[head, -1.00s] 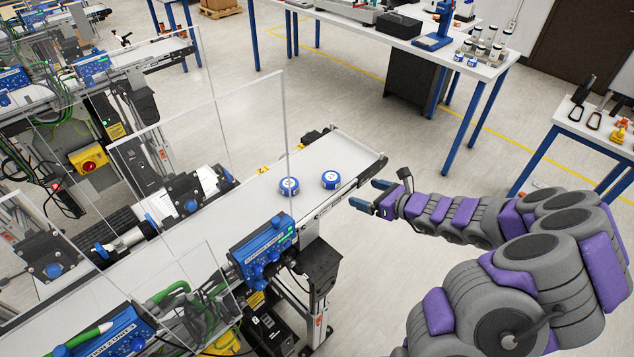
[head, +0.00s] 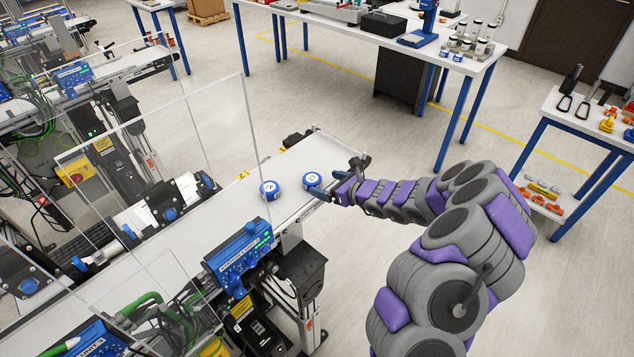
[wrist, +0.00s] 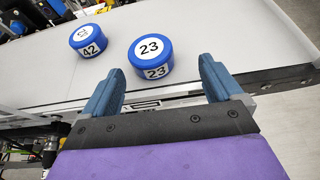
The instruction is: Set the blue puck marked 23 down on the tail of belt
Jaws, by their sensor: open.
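The blue puck marked 23 (wrist: 152,58) stands upright on the white belt (wrist: 215,35), with its number on a white top label and on its side. It also shows in the head view (head: 312,180) near the belt's end. A second blue puck marked 42 (wrist: 88,40) stands to its left, apart from it; it shows in the head view too (head: 269,190). My gripper (wrist: 163,88) is open and empty, its two blue fingers pointing toward the puck marked 23. The puck lies just beyond the fingertips, between their lines. In the head view, my gripper (head: 325,193) partly overlaps the belt edge.
A clear upright panel (head: 160,140) stands along the belt to the left. A blue control box (head: 238,258) is fixed to the belt's near side. Workbenches with tools (head: 390,40) and (head: 590,120) stand behind and right. Open floor lies beyond the belt's end.

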